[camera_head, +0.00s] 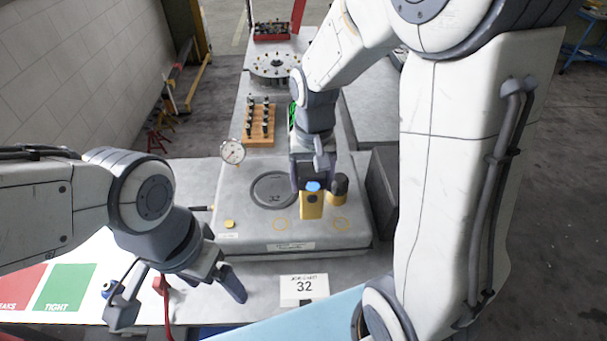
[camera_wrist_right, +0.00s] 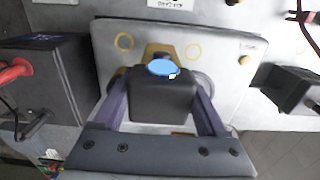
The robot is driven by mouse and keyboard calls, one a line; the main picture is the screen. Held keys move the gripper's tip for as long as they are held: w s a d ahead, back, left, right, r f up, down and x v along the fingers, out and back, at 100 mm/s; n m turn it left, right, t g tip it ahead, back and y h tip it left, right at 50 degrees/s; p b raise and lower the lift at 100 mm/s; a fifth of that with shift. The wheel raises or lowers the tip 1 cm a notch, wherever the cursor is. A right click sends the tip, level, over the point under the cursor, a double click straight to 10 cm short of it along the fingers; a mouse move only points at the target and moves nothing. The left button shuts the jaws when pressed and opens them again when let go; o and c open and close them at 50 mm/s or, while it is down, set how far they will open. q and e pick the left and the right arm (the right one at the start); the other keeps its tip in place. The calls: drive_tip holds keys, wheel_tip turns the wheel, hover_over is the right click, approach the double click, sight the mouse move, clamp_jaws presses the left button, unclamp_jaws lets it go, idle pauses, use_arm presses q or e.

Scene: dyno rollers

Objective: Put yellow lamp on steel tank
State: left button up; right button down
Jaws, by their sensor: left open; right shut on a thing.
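The yellow lamp (camera_head: 311,207), with a blue top, is between the fingers of my right gripper (camera_head: 313,178), which is shut on it. In the right wrist view the lamp shows as a dark body with a blue disc (camera_wrist_right: 163,68) between the fingers of my right gripper (camera_wrist_right: 166,108). The steel tank (camera_head: 260,236) is a wide grey box with a round lid ring and yellow circles on top. The lamp is over its right part; I cannot tell whether it touches. My left gripper (camera_head: 178,290) is open and empty, left of the tank's front.
A dark knob-like piece (camera_head: 339,185) stands right beside the lamp. A dial gauge (camera_head: 232,151) is at the tank's back left. A card marked 32 (camera_head: 304,288) stands in front. A dark box (camera_head: 382,190) is to the right. A wooden rack (camera_head: 260,124) is behind.

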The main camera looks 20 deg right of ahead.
sight(311, 194)
drive_tip(key=shift+w+f, duration=0.15)
drive_tip(key=shift+w, duration=0.05)
wheel_tip(311, 194, down, 3)
drive_tip(key=shift+f+p, duration=0.1)
drive_tip(key=shift+p, duration=0.4)
drive_tip(key=shift+f, duration=0.4)
drive_tip(key=shift+f, duration=0.15)
unclamp_jaws()
